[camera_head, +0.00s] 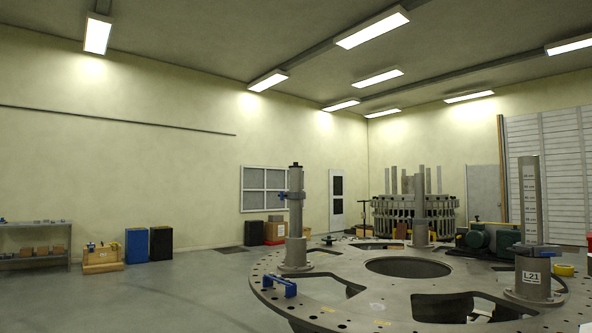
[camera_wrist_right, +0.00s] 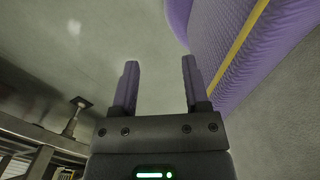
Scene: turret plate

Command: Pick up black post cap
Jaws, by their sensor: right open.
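A small black cap (camera_head: 295,164) sits on top of the grey upright post (camera_head: 295,220) at the left side of the turret plate (camera_head: 347,316) in the head view. The post carries a blue-handled clamp (camera_head: 283,195) below its top. My right gripper (camera_wrist_right: 160,78) shows only in the right wrist view; its two fingers are apart with nothing between them. The cap cannot be made out in that view. Neither gripper shows in the head view.
A wide grey post (camera_head: 531,200) marked L21 stands on the plate at the right. The plate has large openings.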

